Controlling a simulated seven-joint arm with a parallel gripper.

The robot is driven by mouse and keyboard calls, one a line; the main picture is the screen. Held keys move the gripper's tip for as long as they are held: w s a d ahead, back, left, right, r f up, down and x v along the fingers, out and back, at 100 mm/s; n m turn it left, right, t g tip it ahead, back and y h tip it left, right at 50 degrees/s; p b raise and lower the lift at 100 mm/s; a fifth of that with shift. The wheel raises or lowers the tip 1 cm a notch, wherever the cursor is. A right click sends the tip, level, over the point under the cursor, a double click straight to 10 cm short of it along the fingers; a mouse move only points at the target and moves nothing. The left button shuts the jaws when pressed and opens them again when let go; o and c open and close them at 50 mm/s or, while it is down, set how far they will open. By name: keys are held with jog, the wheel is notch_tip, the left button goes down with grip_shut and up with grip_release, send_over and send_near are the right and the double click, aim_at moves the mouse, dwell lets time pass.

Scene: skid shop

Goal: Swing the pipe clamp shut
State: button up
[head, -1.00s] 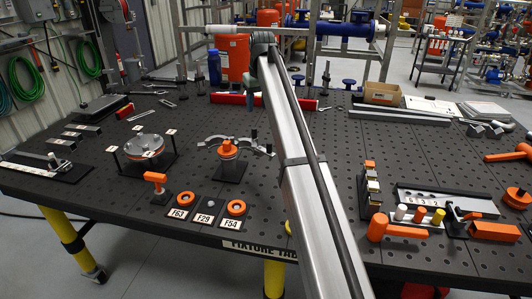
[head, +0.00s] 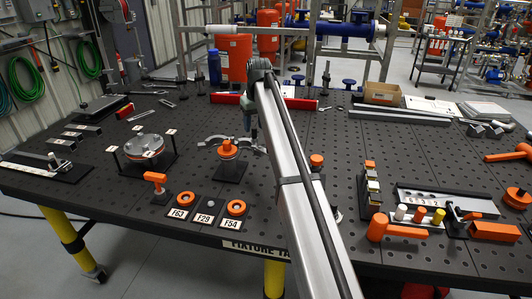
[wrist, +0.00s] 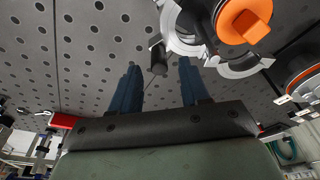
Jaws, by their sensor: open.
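The pipe clamp (head: 214,141) stands on a dark plate on the table, with an orange knob-topped piece (head: 228,149) at its middle. Its curved silver arms spread apart to both sides, so it is open. In the wrist view the clamp (wrist: 181,42) is at the upper right, around the orange piece (wrist: 243,22). My gripper (head: 250,125) is above and behind the clamp's right arm, partly hidden by my arm. In the wrist view its blue fingers (wrist: 159,80) are apart, with a small black peg (wrist: 158,58) showing between them. I cannot tell whether they touch it.
A round silver-topped fixture (head: 144,146) stands left of the clamp. An orange-handled tool (head: 156,183) and orange rings on labelled plates (head: 236,208) are in front. A red bar (head: 300,102) lies behind. Blocks and an orange mallet (head: 378,228) are at the right.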

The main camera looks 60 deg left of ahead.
jog(key=shift+f, duration=0.8)
jog(key=c, duration=0.8)
jog(key=shift+d, duration=0.1)
jog(key=shift+s+d, duration=0.4)
jog(key=shift+d, duration=0.3)
jog(key=shift+s, duration=0.1)
